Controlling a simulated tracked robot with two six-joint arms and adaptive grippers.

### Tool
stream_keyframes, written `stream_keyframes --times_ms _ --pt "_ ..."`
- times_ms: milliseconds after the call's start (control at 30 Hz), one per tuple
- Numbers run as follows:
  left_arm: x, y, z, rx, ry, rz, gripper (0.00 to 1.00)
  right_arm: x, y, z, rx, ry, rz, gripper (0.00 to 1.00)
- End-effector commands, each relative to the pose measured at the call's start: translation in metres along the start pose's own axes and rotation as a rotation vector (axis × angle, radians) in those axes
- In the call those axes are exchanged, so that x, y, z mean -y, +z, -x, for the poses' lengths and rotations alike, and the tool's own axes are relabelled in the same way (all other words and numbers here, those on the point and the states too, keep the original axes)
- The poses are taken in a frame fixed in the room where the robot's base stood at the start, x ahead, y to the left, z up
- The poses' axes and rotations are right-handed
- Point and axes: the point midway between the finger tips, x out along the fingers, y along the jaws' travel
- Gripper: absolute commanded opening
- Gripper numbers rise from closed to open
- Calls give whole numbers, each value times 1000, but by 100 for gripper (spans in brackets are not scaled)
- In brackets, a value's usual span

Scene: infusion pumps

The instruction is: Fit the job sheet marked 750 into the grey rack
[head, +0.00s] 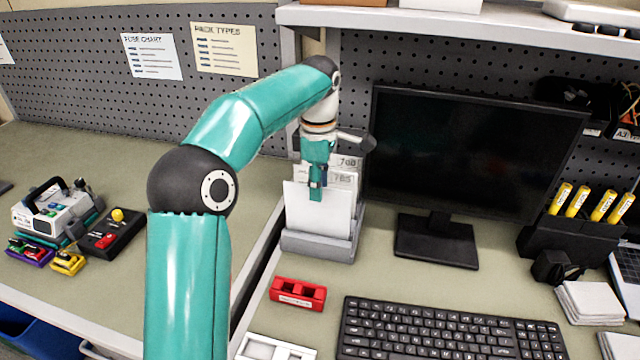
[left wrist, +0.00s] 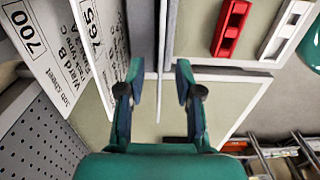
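The grey rack (head: 318,246) stands on the bench left of the monitor. Sheets marked 700 (left wrist: 38,50) and 765 (left wrist: 97,45) stand in its rear part; both also show behind the front sheet in the head view. A front white sheet (head: 337,212) stands nearly upright, its lower edge appearing to be behind the rack's front lip. No number on it is readable. My left gripper (head: 317,190) is at its upper edge. In the left wrist view its fingers (left wrist: 159,78) are apart, on either side of the thin sheet edge, with gaps both sides. My right gripper is out of view.
A red block holder (head: 298,293) and a white one (head: 275,347) lie in front of the rack. The monitor (head: 470,160) is close on the right, the keyboard (head: 450,330) in front. A pump (head: 55,213) stands on the left bench.

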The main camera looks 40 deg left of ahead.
Motion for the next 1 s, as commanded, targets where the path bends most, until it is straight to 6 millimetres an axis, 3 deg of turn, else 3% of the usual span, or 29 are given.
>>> stream_keyframes --times_ms 367,733,1000 --pt "-1 0 5 0 1 0 35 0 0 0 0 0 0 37" --pt "-2 1 51 1 3 0 35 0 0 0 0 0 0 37" --pt "-2 1 70 0 0 -1 35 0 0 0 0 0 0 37"
